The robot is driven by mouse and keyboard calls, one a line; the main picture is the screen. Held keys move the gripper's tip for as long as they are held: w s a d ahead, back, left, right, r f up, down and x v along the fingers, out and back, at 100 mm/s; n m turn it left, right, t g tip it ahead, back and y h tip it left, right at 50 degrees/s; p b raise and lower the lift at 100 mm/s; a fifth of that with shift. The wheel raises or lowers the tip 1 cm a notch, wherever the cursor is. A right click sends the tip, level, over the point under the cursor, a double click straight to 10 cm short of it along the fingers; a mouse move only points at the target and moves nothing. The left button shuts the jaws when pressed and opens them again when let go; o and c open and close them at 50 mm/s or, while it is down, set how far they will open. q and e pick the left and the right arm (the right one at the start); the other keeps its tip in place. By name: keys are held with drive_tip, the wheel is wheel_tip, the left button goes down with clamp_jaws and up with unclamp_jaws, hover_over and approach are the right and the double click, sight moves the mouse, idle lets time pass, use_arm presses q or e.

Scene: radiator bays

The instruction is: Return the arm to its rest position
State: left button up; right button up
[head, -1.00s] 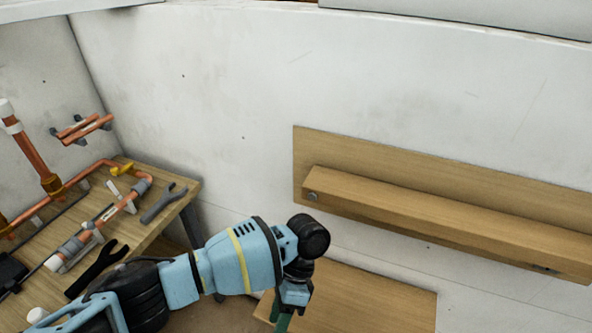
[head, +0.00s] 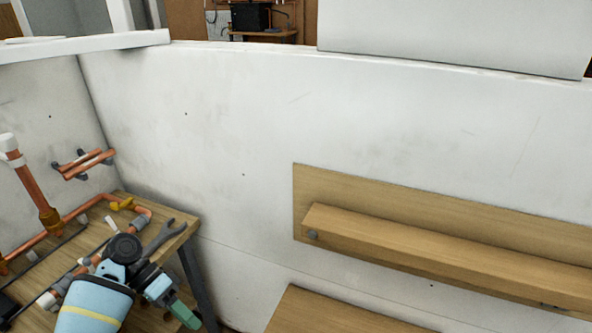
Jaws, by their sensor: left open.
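My left arm comes in at the bottom left of the head view, with its light blue forearm and black wrist joint over the workbench. The arm hides part of the bench top. My right gripper is out of view.
The wooden workbench (head: 180,238) carries copper pipes (head: 38,190) and a grey wrench (head: 165,236). More pipes (head: 85,163) are fixed to the left wall. A wooden shelf (head: 430,245) is on the white wall, with a wooden surface (head: 325,312) below. The space before the wall is clear.

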use_arm(q)
drive_tip(key=w+a+f+n+t+y, duration=0.25)
drive_tip(key=w+a+t, duration=0.2)
drive_tip(key=w, duration=0.35)
drive_tip(key=w+a+f+n+t+y, duration=0.1)
drive_tip(key=w+a+n+t+y, duration=0.25)
drive_tip(key=w+t, duration=0.3)
drive_tip(key=w+a+r+m+t+y, duration=0.1)
drive_tip(key=w+a+r+t+y, duration=0.1)
drive_tip(key=w+a+r+t, duration=0.4)
drive_tip(key=w+a+r+m+t+y, duration=0.1)
drive_tip(key=w+a+r+t+y, duration=0.2)
drive_tip(key=r, duration=0.4)
drive_tip(key=s+d+f+g+h, duration=0.1)
drive_tip(key=s+d+f, duration=0.4)
drive_tip(key=s+f, duration=0.35)
drive_tip(key=s+d+f+g+h, duration=0.1)
drive_tip(key=s+d+f, duration=0.55)
drive_tip(key=f, duration=0.35)
drive_tip(key=s+d+f+g+h, duration=0.1)
drive_tip(key=s+d+f+g, duration=0.1)
drive_tip(key=s, duration=1.2)
drive_tip(key=s+d+f+g, duration=0.2)
drive_tip(key=s+d+f, duration=0.3)
drive_tip(key=s, duration=0.8)
drive_tip(key=shift+s+d+n+h, duration=0.3)
drive_tip(key=shift+s+d+h, duration=0.1)
drive_tip(key=shift+d, duration=0.1)
